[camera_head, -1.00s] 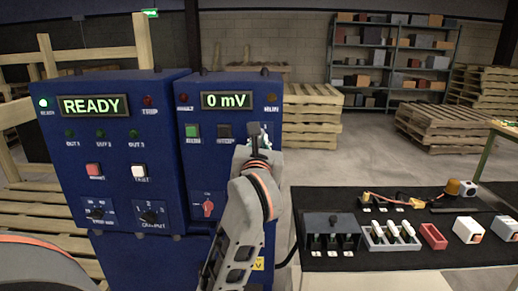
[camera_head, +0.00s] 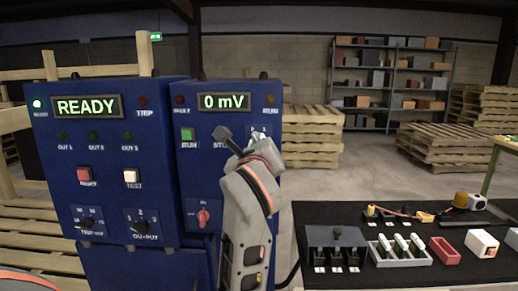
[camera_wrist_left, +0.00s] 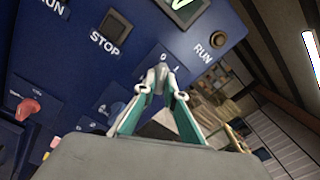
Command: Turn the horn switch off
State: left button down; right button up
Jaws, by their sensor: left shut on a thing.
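The horn switch (camera_wrist_left: 161,70) is a small grey knob just below the 0 and 1 marks on the blue panel in the left wrist view. My left gripper (camera_wrist_left: 161,82) is shut on it, with its two teal-padded fingers meeting at the knob. Much of the knob is hidden by the fingertips, so I cannot tell its exact position. In the head view my left gripper (camera_head: 259,138) reaches up to the right edge of the panel (camera_head: 185,235), and the knob is hidden there. My right gripper is not in view.
The RUN button (camera_head: 188,135) and the dark STOP button (camera_wrist_left: 111,26) are close to the left of the gripper. A red-handled selector (camera_head: 203,217) is lower on the panel. A black table (camera_head: 400,277) with several parts stands at right.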

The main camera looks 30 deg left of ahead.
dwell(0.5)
pick_arm(q)
jog(key=c, duration=2.1)
grip_release()
jog(key=v, duration=0.7)
jog(key=shift+s, duration=0.25)
jog(key=shift+d, duration=0.15)
